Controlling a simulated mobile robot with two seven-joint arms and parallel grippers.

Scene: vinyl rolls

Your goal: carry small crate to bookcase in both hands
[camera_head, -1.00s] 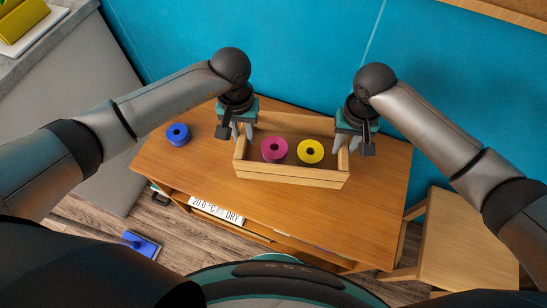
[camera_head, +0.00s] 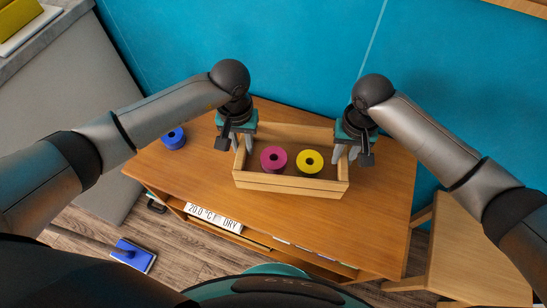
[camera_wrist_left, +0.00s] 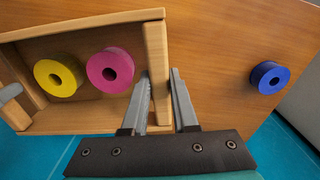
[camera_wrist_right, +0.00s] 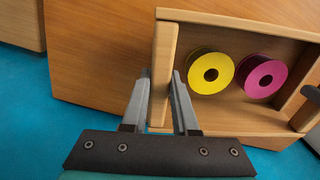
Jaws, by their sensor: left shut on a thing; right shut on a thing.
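The small wooden crate (camera_head: 290,184) is on the wooden table top, with a magenta roll (camera_head: 273,160) and a yellow roll (camera_head: 309,161) lying inside it. My left gripper (camera_head: 238,146) is shut on the crate's left end wall, one finger on each side; the wall shows between the fingers in the left wrist view (camera_wrist_left: 157,72). My right gripper (camera_head: 346,155) is shut on the right end wall, which also shows in the right wrist view (camera_wrist_right: 163,70). The crate looks level. I cannot tell whether its bottom touches the table. No bookcase is clearly identifiable.
A blue roll (camera_head: 173,139) lies on the table (camera_head: 300,215) left of the crate. A wooden chair (camera_head: 478,255) stands at the right. A blue-backed object (camera_head: 133,255) lies on the floor. A teal wall (camera_head: 300,50) is behind.

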